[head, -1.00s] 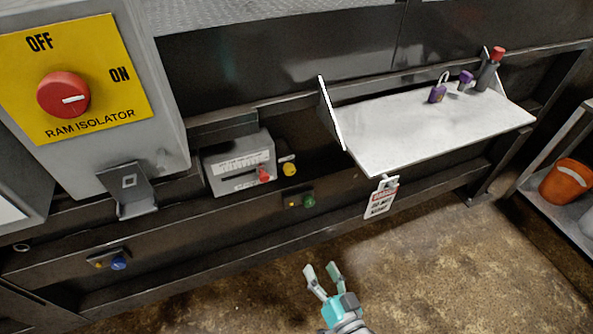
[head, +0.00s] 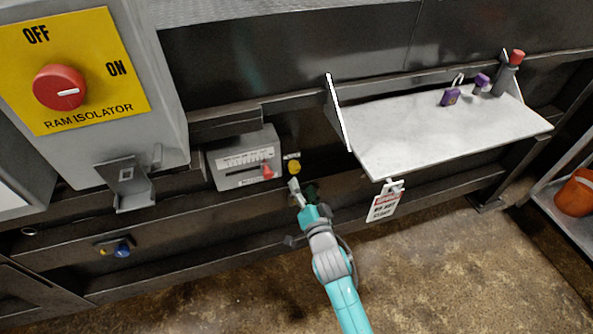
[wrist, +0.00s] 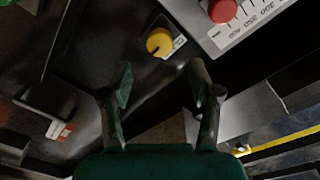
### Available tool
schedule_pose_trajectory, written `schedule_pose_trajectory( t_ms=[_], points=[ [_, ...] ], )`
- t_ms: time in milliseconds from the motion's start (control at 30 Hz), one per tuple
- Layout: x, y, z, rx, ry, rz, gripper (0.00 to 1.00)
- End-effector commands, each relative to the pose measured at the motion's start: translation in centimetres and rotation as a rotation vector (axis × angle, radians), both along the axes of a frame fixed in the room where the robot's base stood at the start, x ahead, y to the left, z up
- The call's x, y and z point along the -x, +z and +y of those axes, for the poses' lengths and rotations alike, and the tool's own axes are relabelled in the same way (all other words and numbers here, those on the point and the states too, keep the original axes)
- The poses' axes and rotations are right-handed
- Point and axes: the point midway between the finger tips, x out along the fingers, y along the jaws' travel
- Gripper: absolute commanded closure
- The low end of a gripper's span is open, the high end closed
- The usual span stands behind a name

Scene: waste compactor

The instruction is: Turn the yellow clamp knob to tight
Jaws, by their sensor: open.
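The yellow clamp knob (head: 294,168) is a small round knob on the dark machine front, just right of the grey box with the red slider. My gripper (head: 301,190) is just below the knob in the head view. In the wrist view my gripper (wrist: 160,82) has its two fingers spread, with nothing between them. The knob lies beyond the fingertips, apart from them.
A grey scale box (head: 244,160) with a red slider (head: 267,171) sits left of the knob.

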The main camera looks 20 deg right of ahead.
Motion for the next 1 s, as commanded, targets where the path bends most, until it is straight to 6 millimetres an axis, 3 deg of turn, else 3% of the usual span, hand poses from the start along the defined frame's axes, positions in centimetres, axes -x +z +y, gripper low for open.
schedule_pose_trajectory(
  t_ms=[200, 400, 867, 1000],
  points=[
    [-3.8, 0.1, -0.1, 0.000, 0.000, -0.001, 0.38],
    [-6.1, 0.0, -0.2, 0.001, 0.001, -0.001, 0.38],
    [-7.1, 0.0, -0.2, 0.001, 0.001, 0.000, 0.38],
    [-7.1, 0.0, -0.2, 0.001, 0.001, 0.000, 0.70]
  ],
)
